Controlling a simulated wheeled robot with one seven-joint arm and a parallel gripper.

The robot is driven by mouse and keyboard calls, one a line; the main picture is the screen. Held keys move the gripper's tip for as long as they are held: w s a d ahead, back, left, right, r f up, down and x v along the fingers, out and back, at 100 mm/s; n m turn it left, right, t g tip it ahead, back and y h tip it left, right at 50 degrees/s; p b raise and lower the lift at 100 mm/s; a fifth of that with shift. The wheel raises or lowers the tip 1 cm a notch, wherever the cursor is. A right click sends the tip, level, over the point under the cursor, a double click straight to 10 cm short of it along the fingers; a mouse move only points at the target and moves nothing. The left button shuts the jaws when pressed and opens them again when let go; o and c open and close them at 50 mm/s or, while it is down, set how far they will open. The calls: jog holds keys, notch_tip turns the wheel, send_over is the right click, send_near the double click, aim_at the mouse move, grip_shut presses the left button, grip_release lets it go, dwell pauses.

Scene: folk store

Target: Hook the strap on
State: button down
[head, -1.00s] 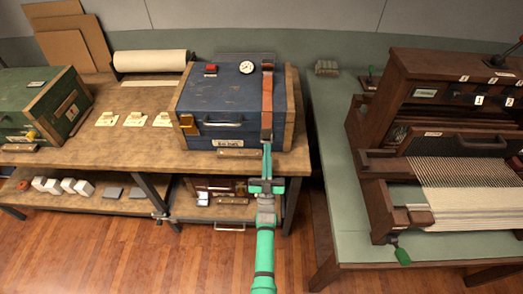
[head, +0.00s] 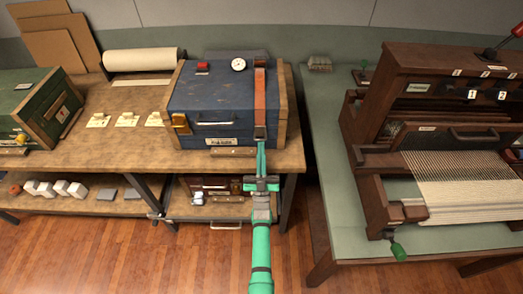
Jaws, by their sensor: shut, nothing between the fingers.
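The strap (head: 260,98) is a reddish-brown band. It lies over the lid of the blue wooden chest (head: 212,99) and hangs down its front near the right end. A dark metal end piece (head: 260,132) shows at the strap's lower end. My gripper (head: 261,146) is shut and empty, with its tips at or just below that end piece. I cannot tell whether they touch it. A metal bracket (head: 233,151) sits on the bench edge below the chest. Whether the strap's end is caught on anything is hidden by the gripper.
The chest stands on a wooden bench (head: 90,153) with small labelled cards and a paper roll (head: 145,60). A green chest (head: 37,107) is at left. A loom (head: 430,130) stands on a green table (head: 328,170) at right. The wooden floor in front is clear.

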jog(key=v, duration=1)
jog(key=shift+s+f, duration=0.25)
jog(key=shift+s, duration=0.05)
